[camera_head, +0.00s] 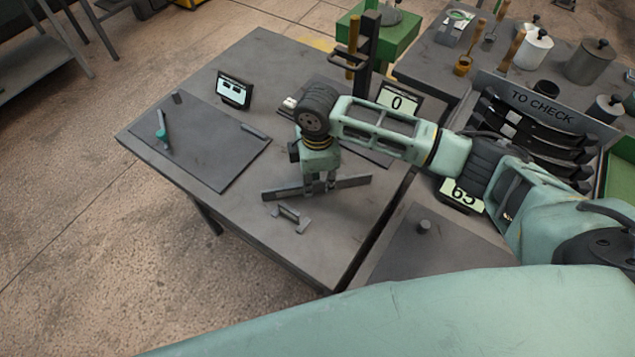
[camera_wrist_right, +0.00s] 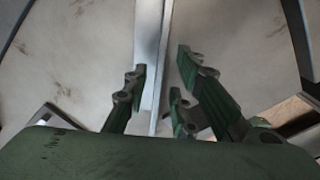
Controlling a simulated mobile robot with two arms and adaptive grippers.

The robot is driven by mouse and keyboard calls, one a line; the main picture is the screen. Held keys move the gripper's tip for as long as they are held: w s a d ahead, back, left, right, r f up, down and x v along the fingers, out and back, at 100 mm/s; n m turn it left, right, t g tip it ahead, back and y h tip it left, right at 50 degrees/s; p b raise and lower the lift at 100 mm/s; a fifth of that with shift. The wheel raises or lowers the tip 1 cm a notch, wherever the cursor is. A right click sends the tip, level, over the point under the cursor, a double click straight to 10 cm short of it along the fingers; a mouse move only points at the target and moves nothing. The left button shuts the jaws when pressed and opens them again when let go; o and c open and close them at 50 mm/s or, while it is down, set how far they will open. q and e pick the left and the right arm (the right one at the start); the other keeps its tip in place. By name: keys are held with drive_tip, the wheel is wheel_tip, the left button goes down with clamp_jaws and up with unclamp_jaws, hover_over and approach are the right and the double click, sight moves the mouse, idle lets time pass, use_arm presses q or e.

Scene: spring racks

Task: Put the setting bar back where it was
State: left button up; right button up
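The setting bar, a long flat grey bar (camera_head: 349,184), lies level low over the near part of the dark table (camera_head: 240,75). Whether it touches the tabletop is unclear. My right gripper (camera_head: 319,187) points down over its middle. In the right wrist view the bar (camera_wrist_right: 152,60) runs lengthwise between the fingers of my right gripper (camera_wrist_right: 160,88). The fingers stand on either side of it, with a gap showing on the right side. A small grey bracket-like piece (camera_head: 289,214) lies just in front of the bar. My left gripper is out of view.
A dark plate (camera_head: 205,150) with a small teal-handled tool (camera_head: 161,134) lies on the left. A small display (camera_head: 234,90) and a "0" display (camera_head: 398,101) stand behind. A "TO CHECK" rack (camera_head: 541,105) with black strips stands right. The table's front edge is close.

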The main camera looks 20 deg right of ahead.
sight(317, 184)
wheel_tip(317, 184, up, 10)
drive_tip(key=b, duration=0.1)
drive_tip(key=shift+s, duration=0.1)
idle(0.6)
